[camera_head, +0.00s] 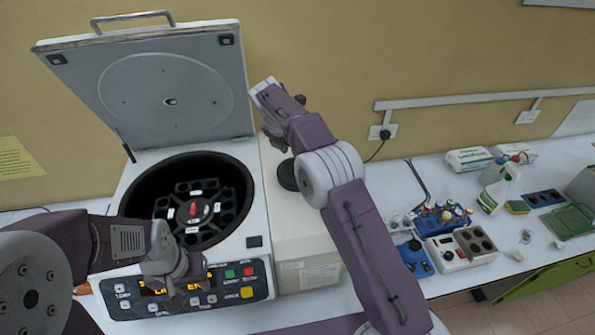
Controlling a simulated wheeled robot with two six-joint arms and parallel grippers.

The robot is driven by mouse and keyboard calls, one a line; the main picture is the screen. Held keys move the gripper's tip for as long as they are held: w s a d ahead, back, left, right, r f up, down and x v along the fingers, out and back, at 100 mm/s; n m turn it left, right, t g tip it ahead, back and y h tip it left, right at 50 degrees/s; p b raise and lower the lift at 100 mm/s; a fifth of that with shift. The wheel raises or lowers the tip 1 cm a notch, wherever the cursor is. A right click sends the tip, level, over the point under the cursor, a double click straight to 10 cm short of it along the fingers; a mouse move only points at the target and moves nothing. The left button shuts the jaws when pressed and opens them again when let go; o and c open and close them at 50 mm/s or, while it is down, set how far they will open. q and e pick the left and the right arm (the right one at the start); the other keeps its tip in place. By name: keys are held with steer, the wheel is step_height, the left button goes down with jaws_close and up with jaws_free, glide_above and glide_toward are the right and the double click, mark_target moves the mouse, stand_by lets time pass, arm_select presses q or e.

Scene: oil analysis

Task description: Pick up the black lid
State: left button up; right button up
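A dark rounded thing (287,175), likely the black lid, shows on top of the pale box just right of the centrifuge. My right arm hides part of it. My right arm reaches up from the bottom, and its end (273,135) is above and just behind the dark thing. Its fingers are mostly hidden, so I cannot tell whether they touch it. My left gripper (178,275) is in front of the centrifuge's control panel, away from the dark thing. Its finger gap is not clear.
The centrifuge (258,190) stands with its hinged cover (205,60) raised. Its black rotor (190,235) with a red centre knob is exposed. The pale box (310,255) abuts it. Bottles, blocks and a green tray (570,222) crowd the bench at right.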

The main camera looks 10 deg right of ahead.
steer(key=x, duration=0.2)
steer(key=p+x, duration=0.1)
steer(key=x, duration=0.1)
steer(key=shift+s+a+f, duration=0.1)
steer(key=shift+s+f, duration=0.05)
steer(key=shift+s, duration=0.05)
jaws_close()
stand_by(1.1)
